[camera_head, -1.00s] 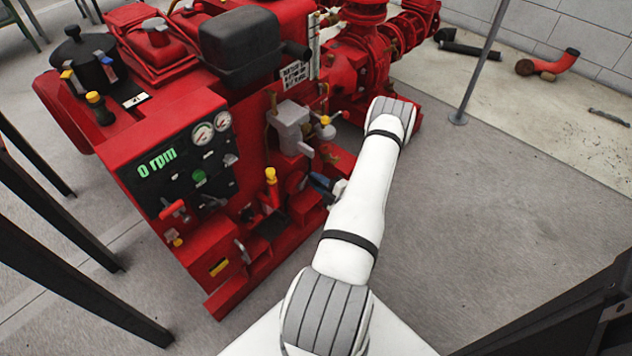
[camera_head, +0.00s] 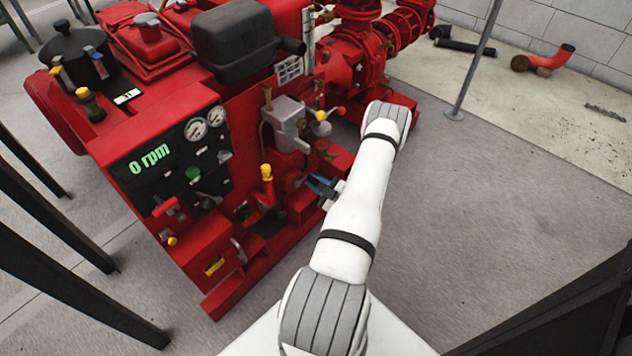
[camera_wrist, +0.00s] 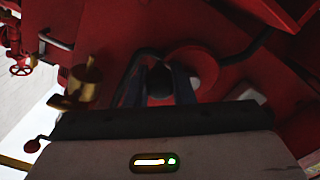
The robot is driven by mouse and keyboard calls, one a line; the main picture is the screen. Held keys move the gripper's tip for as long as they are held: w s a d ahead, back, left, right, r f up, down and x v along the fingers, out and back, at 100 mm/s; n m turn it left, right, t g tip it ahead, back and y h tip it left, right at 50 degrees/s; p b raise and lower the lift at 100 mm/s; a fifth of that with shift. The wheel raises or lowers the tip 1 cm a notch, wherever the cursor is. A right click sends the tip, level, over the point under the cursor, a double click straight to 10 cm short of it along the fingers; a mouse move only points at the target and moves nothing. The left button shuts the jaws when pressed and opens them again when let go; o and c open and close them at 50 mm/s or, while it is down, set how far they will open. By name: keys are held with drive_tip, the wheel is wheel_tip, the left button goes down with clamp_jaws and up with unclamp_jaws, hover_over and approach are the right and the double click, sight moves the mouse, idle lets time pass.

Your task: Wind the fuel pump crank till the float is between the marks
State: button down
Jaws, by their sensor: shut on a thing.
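My gripper (camera_head: 323,188) is at the low side of the red pumpset, mostly hidden behind my white arm. In the wrist view my gripper (camera_wrist: 158,88) is shut on a dark round knob (camera_wrist: 158,82), which appears to be the crank's handle. A red disc (camera_wrist: 192,62) lies just behind it, in shadow. In the head view the crank is too small and covered to make out its angle. A narrow white upright strip (camera_head: 308,28) stands on the pumpset; I cannot make out a float or marks on it.
The red pumpset (camera_head: 225,270) fills the left and middle. A panel reading 0 rpm (camera_head: 150,158), a yellow-topped lever (camera_head: 267,175) and a grey housing (camera_head: 288,125) are near my gripper. A brass fitting (camera_wrist: 85,82) is left in the wrist view. Open floor (camera_head: 480,210) lies right.

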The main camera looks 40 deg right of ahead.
idle(0.4)
drive_tip(key=c, duration=1.3)
unclamp_jaws()
drive_tip(key=shift+o, duration=0.2)
drive_tip(key=s+p, duration=0.2)
drive_tip(key=s, duration=0.5)
drive_tip(key=shift+s+d, duration=0.25)
drive_tip(key=shift+s, duration=0.15)
drive_tip(key=shift+s+f, duration=0.1)
